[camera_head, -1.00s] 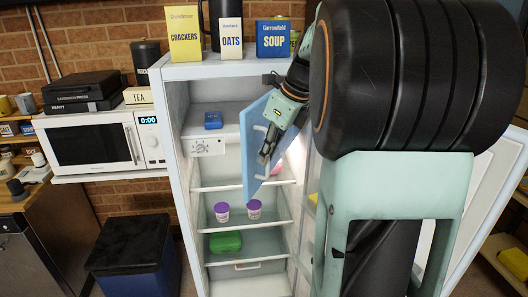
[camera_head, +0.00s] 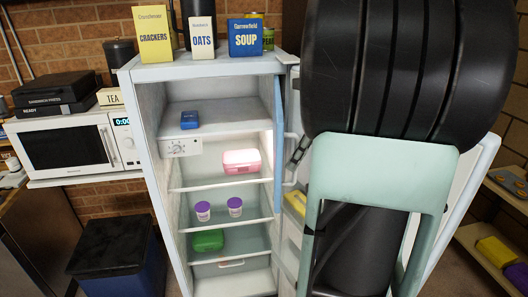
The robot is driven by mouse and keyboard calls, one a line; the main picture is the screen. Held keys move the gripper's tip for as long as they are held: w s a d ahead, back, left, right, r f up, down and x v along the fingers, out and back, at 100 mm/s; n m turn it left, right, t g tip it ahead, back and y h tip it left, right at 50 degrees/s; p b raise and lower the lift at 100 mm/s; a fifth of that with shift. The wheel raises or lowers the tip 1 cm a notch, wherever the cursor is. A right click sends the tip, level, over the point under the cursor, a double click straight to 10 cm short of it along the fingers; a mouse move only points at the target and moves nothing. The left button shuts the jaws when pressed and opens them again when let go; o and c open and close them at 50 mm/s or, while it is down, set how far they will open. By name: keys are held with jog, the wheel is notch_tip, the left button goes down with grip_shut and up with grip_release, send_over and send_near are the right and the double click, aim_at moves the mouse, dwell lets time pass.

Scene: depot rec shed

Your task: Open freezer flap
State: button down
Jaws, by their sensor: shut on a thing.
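The freezer flap (camera_head: 279,140) is a blue panel, now seen nearly edge-on along the right side of the open white fridge (camera_head: 146,140). It stands swung wide, and the freezer compartment (camera_head: 218,115) is open to view, with a small blue box (camera_head: 190,120) inside. A white flap handle (camera_head: 288,180) sticks out on the flap's right. My gripper (camera_head: 297,158) is at this handle and shut on it. Most of the gripper and wrist is hidden behind my arm.
The fridge door (camera_head: 465,190) stands open at the right, behind my arm. Shelves hold a pink box (camera_head: 241,161), purple-lidded tubs (camera_head: 235,206) and a green box (camera_head: 207,240). Cartons (camera_head: 246,38) stand on top. A microwave (camera_head: 65,146) and dark bin (camera_head: 115,255) are left.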

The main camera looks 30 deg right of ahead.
jog(key=shift+d+r, duration=0.1)
jog(key=shift+d, duration=0.1)
jog(key=c, duration=2)
grip_release()
jog(key=shift+a, duration=0.1)
jog(key=shift+c, duration=0.2)
jog(key=v, duration=1.2)
